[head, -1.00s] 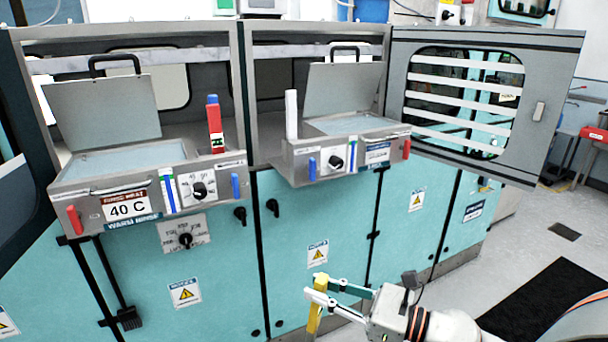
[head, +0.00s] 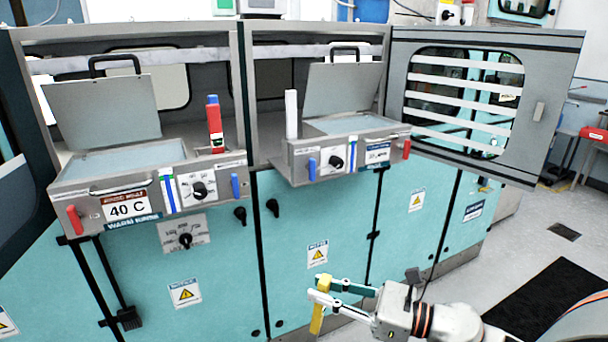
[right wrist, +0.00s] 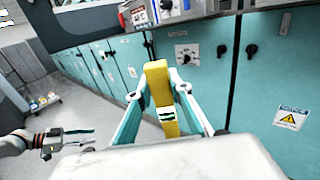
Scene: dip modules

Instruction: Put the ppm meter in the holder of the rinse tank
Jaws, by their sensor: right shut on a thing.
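The ppm meter is a yellow stick (head: 318,318) low in the head view, in front of the teal cabinets. My right gripper (head: 322,291) is shut on it. In the right wrist view the meter (right wrist: 158,88) stands between the fingers (right wrist: 160,101), with a small display on its face. The left tank (head: 85,205) carries a 40 C sign and a label that seems to read warm rinse. A red meter with a blue top (head: 214,125) stands at its right rear corner. The right tank's label is too blurred to read. My left gripper (right wrist: 90,139) is open and empty in the right wrist view.
The right tank (head: 300,165) has a white upright piece (head: 291,114) at its left corner. Both lids (head: 102,108) are raised. A slatted door (head: 545,85) stands open at the right. The space in front of the cabinets looks clear.

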